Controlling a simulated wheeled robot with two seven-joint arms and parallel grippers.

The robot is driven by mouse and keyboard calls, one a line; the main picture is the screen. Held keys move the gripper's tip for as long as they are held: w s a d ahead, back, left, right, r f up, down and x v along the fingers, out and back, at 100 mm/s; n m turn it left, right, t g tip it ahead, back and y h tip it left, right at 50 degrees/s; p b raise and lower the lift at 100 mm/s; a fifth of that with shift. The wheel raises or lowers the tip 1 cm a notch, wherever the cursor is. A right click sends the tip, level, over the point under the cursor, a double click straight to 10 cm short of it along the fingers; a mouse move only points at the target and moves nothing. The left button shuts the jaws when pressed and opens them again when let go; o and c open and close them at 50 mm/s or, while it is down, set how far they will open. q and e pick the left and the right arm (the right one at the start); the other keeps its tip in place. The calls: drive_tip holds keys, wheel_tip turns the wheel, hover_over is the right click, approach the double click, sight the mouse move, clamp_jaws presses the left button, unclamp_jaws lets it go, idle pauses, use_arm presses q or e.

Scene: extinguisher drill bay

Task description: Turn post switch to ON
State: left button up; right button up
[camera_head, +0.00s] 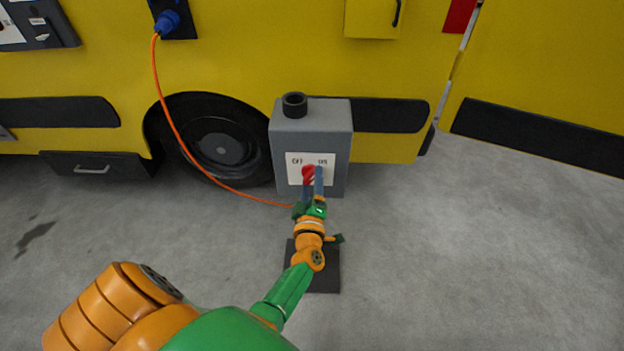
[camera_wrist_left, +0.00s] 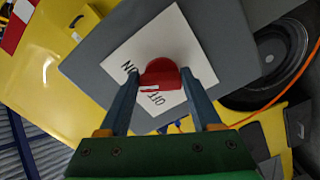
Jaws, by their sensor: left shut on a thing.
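The post switch is a red knob (camera_head: 308,173) on a white plate (camera_head: 331,160) on the front of a grey post box (camera_head: 311,128). The plate reads OFF at left and ON at right in the head view. My left gripper (camera_head: 313,172) is at the plate, shut on the knob. In the left wrist view its blue-grey fingers (camera_wrist_left: 159,75) stand on both sides of the red knob (camera_wrist_left: 160,70). A small white mark shows on the knob's lower edge there. I cannot tell for sure which label it points to. My right gripper is not in view.
A yellow vehicle (camera_head: 250,60) with a black wheel (camera_head: 215,140) stands close behind the box. An orange cable (camera_head: 172,110) hangs from a blue plug (camera_head: 167,22) and runs down behind my left gripper. A black tube (camera_head: 294,104) tops the box. Grey floor (camera_head: 480,260) at right is clear.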

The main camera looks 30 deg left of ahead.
use_arm(q)
drive_tip(key=shift+f+m, duration=0.15)
drive_tip(key=shift+m, duration=1.25)
drive_tip(key=shift+p, duration=0.3)
drive_tip(key=o, duration=1.4)
drive_tip(key=p+v, duration=0.2)
drive_tip(key=v, duration=0.5)
drive_tip(key=shift+s+p, duration=0.15)
drive_tip(key=shift+p, duration=0.15)
